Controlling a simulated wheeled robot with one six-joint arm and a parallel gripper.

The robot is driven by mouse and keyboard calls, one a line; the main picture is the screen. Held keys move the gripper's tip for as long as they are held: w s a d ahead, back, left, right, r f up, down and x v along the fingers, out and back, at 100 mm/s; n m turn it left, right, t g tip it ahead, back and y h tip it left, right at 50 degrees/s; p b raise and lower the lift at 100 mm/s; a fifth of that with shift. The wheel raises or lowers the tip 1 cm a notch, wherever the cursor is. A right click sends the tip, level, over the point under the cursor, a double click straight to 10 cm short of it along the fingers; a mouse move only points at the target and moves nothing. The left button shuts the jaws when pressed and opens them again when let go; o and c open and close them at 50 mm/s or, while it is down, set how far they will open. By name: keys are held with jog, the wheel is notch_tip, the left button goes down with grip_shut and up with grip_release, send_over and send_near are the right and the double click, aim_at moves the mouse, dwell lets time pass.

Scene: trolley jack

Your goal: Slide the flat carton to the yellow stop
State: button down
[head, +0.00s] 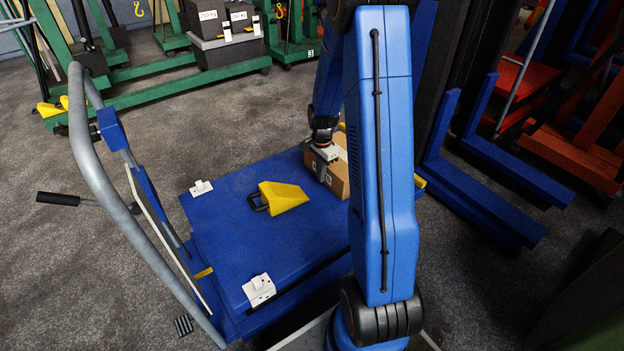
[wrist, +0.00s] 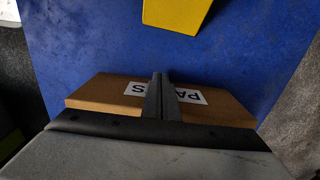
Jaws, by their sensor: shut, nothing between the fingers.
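The brown carton (head: 341,182) lies on the blue platform of the trolley at its far right, partly hidden by my arm. In the wrist view the carton (wrist: 92,93) has a white label with black letters, its middle covered by my fingers. My gripper (head: 322,177) points down at the carton's near side in the head view. Its fingers (wrist: 161,78) are together with nothing between them. I cannot tell whether they touch the carton. Yellow bits show past the carton, at the platform's far edge (head: 419,181); I cannot tell if they are the yellow stop.
A yellow wedge (head: 283,196) with a black handle lies mid-platform, apart from the carton. White blocks (head: 260,289) sit near the platform's handle side. The blue platform (head: 225,235) is otherwise mostly clear. A grey curved push handle (head: 95,170) rises at left. Blue forks (head: 490,205) stand at right.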

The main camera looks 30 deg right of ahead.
aim_at(341, 164)
jog(key=d, duration=1)
jog(key=shift+w, duration=0.15)
